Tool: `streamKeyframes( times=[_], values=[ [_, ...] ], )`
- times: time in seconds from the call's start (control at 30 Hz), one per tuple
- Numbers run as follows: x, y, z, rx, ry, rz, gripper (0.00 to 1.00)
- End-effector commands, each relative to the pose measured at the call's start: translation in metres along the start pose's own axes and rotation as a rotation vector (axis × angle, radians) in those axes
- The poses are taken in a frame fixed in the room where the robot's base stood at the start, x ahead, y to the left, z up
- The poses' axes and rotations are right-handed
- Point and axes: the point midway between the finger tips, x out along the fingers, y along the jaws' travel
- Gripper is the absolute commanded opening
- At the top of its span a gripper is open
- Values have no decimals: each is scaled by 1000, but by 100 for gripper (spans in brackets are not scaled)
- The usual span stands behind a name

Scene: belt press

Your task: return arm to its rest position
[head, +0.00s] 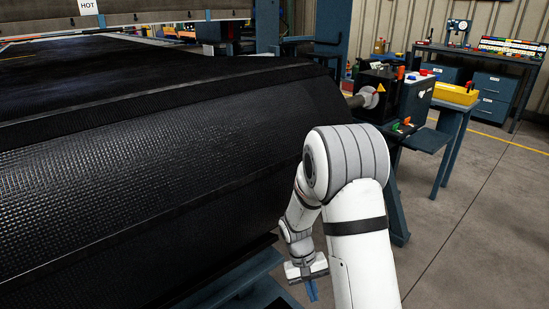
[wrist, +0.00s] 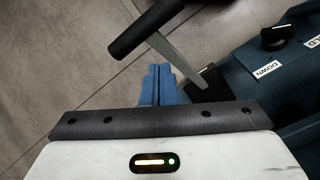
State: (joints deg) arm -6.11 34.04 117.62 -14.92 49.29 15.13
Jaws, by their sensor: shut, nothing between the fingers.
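My arm's white links (head: 360,240) reach down and forward beside the black belt roll in the head view. My gripper (head: 312,291) hangs low at the bottom of that view. In the wrist view its two blue fingers (wrist: 158,84) are together with nothing between them. A lever with a black handle (wrist: 145,28) and a flat grey shaft is just beyond and to the right of the fingertips. The lever and fingers look close, but I cannot tell whether they touch.
A blue panel (wrist: 240,88) with a DOWN label (wrist: 268,71) and a black knob (wrist: 277,37) lies at right in the wrist view. The black belt (head: 130,180) fills the head view's left. A side table (head: 452,105) stands right, with open floor (head: 480,220) before it.

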Motion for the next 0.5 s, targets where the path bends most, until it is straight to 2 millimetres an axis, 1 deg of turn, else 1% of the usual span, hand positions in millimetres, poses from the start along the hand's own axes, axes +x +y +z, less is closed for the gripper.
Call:
streamKeyframes(
  times=[0.03, 0.07, 0.1, 0.17, 0.2, 0.27, 0.3, 0.37, 0.4, 0.47, 0.5],
  values=[
    [-23, 6, 8, 5, 17, -7, 0],
    [-35, 9, 14, 8, 27, -11, 0],
    [-54, 14, 22, 12, 45, -20, 0],
    [-87, 22, 39, 19, 75, -35, 0],
    [-110, 28, 51, 24, 97, -46, 0],
    [-143, 36, 70, 30, 132, -63, 0],
    [-163, 41, 83, 35, 154, -73, 0],
    [-193, 48, 103, 40, 189, -89, 0],
    [-212, 53, 116, 44, 211, -99, 0],
    [-238, 60, 137, 49, 246, -114, 0],
    [-256, 64, 151, 53, 270, -124, 0]
  ],
)
